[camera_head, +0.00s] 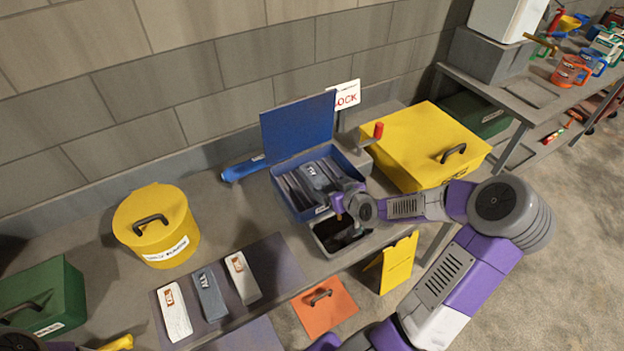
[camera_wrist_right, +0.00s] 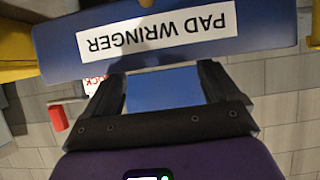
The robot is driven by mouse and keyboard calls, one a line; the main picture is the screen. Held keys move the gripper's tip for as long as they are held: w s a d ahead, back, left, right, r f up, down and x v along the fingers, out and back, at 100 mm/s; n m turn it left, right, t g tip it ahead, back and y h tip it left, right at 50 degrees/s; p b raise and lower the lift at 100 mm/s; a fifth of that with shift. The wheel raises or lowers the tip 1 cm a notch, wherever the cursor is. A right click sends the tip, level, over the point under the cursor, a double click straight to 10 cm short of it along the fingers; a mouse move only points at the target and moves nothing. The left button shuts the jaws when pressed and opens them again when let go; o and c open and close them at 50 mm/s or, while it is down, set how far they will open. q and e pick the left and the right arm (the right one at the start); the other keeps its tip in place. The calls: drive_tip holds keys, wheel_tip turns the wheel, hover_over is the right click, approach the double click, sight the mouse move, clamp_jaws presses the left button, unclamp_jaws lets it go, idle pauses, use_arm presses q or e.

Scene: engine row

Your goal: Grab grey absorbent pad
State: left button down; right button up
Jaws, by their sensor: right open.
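A grey pad with a label (camera_head: 210,296) lies on the dark mat (camera_head: 262,256) between two whitish pads (camera_head: 174,312) (camera_head: 242,278). Another grey labelled pad (camera_head: 316,177) lies among dark slats in the open blue box (camera_head: 289,206). My right gripper (camera_head: 340,203) is at the front right of that box. In the right wrist view its fingers (camera_wrist_right: 165,88) are apart with nothing held between them, facing a blue panel (camera_wrist_right: 60,62) labelled PAD WRINGER. Part of my left arm shows at the bottom left, but its fingers cannot be made out.
A yellow lidded bin (camera_head: 180,235) and a green box (camera_head: 62,300) stand at left. A yellow box (camera_head: 415,135) stands behind my right arm. A dark tray (camera_head: 335,246) sits before the blue box. An orange handled panel (camera_head: 338,308) and a yellow stand (camera_head: 397,266) are in front.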

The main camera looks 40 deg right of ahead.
sight(318, 179)
drive_tip(key=shift+b+x, duration=0.75)
drive_tip(key=shift+x, duration=0.8)
drive_tip(key=x, duration=0.2)
drive_tip(key=b+x, duration=0.1)
drive_tip(key=x, duration=0.1)
drive_tip(key=shift+w+r, duration=0.25)
drive_tip(key=c, duration=1.1)
